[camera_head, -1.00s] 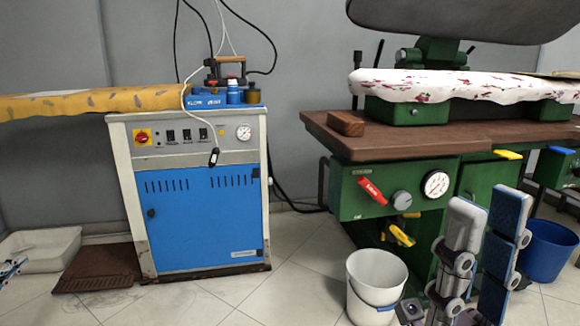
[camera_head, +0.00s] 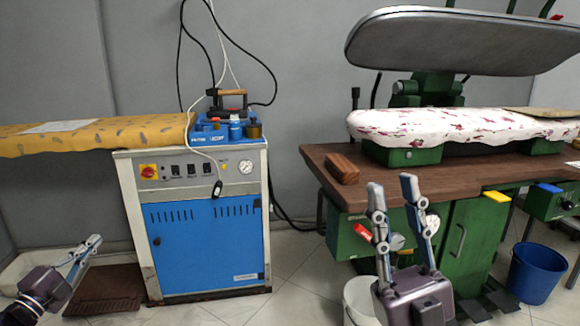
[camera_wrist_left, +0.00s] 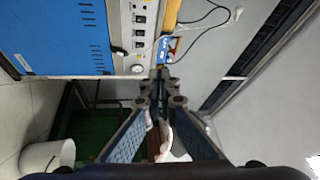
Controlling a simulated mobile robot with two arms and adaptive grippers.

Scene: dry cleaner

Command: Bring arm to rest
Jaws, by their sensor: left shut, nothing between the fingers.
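My left gripper (camera_head: 97,240) is at the lower left of the head view, in front of the blue and white steam cabinet's left side. Its fingers are together and empty. In the left wrist view, its fingertips (camera_wrist_left: 158,74) meet at the middle with nothing between them. My right gripper (camera_head: 392,183) points up in front of the green pressing table. Its two fingers stand apart with nothing between them.
The steam cabinet (camera_head: 205,240) stands beside a yellow ironing board (camera_head: 90,137). The brown tabletop (camera_head: 420,175) carries a wooden block (camera_head: 342,168). A white bucket (camera_head: 355,295) is partly hidden by my right gripper; a blue bucket (camera_head: 536,272) stands right.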

